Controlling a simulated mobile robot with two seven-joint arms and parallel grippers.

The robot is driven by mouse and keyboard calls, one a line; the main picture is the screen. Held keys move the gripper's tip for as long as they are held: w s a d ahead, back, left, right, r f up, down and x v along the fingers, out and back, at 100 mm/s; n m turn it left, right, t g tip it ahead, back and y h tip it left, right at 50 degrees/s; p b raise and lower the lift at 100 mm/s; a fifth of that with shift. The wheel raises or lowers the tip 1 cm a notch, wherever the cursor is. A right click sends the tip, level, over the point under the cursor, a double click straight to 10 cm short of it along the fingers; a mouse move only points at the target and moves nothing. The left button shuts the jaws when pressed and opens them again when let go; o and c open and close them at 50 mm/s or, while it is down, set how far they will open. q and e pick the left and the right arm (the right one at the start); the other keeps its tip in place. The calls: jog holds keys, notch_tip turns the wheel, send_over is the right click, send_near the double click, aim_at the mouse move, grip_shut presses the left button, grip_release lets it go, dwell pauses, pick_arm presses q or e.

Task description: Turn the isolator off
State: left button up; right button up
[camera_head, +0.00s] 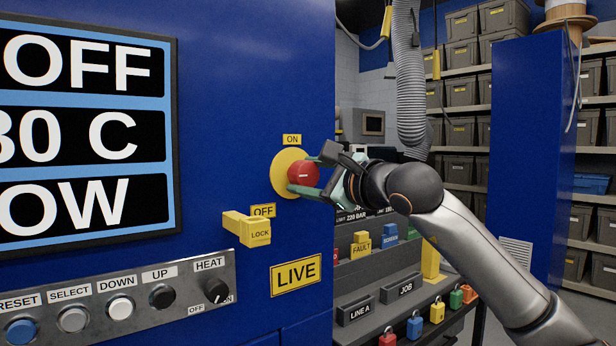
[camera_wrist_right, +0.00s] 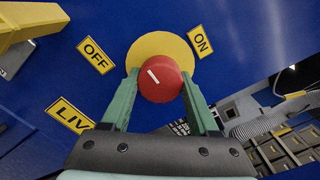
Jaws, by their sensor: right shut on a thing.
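The isolator is a red round knob (camera_head: 303,173) on a yellow disc (camera_head: 280,172), fixed to the blue cabinet. An ON label (camera_head: 292,140) sits above it and an OFF label (camera_head: 263,210) sits below left. My right gripper (camera_head: 310,174) is shut on the red knob, one finger on each side. In the right wrist view the knob (camera_wrist_right: 160,79) sits between the green fingertips, with a white mark on its face. The mark is tilted, and I cannot tell exactly which label it points to. My left gripper is not in view.
A yellow LOCK block (camera_head: 249,228) juts from the cabinet below the OFF label. A LIVE label (camera_head: 296,274) and a button panel (camera_head: 120,300) are lower. A rack with padlocks (camera_head: 390,285) stands behind my right arm. Shelves of bins (camera_head: 460,135) fill the back.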

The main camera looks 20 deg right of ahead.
dwell(0.4)
jog(key=o, duration=1.4)
jog(key=shift+s, duration=0.1)
jog(key=shift+s+d, duration=0.2)
jog(key=shift+s, duration=0.15)
jog(key=b+v, duration=0.2)
jog(key=v, duration=0.9)
jog(key=shift+s, duration=0.3)
